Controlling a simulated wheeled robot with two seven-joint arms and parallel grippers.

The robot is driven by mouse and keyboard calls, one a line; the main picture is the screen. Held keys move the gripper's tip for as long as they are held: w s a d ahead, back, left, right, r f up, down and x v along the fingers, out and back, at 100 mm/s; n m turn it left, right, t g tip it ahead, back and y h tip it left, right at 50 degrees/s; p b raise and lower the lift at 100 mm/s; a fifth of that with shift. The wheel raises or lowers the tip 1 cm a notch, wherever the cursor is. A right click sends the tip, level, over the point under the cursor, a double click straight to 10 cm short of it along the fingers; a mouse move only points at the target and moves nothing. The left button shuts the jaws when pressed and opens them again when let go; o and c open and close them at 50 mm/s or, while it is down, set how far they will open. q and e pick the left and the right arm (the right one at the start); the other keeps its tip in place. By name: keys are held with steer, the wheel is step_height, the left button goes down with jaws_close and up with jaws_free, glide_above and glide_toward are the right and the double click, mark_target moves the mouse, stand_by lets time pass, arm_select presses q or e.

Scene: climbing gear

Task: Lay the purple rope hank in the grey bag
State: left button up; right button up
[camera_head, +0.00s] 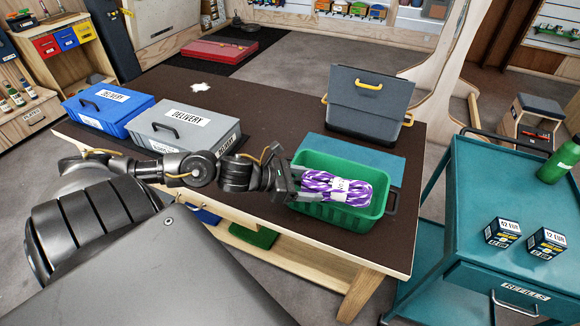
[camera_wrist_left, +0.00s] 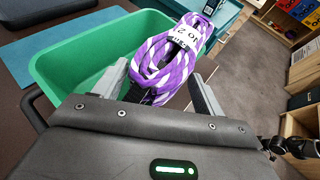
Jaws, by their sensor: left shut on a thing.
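The purple and white rope hank (camera_head: 336,187), with a white label, shows over the green crate (camera_head: 384,204) in the head view. My left gripper (camera_head: 298,184) is shut on one end of it. In the left wrist view the rope (camera_wrist_left: 175,62) sits between the two fingers (camera_wrist_left: 160,90) and covers part of the crate (camera_wrist_left: 85,62). How far the hank is above the crate floor I cannot tell. The grey bag (camera_head: 368,98), with yellow handles, stands upright behind the crate. The inside of the bag is hidden from here. My right gripper is not in view.
The bag and crate are by a teal mat (camera_head: 350,153) on the brown table (camera_head: 270,115). A grey delivery box (camera_head: 183,133) and a blue one (camera_head: 107,105) stand to the left. A teal trolley (camera_head: 500,200) with small boxes (camera_head: 502,232) and a green bottle (camera_head: 560,160) is at right.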

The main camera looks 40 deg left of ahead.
arm_select(q)
steer(key=s+d+n+y, duration=0.1)
steer(key=d, duration=0.9)
steer(key=shift+s+d+t, duration=0.15)
steer(key=shift+s+t, duration=0.1)
steer(key=shift+t, duration=0.05)
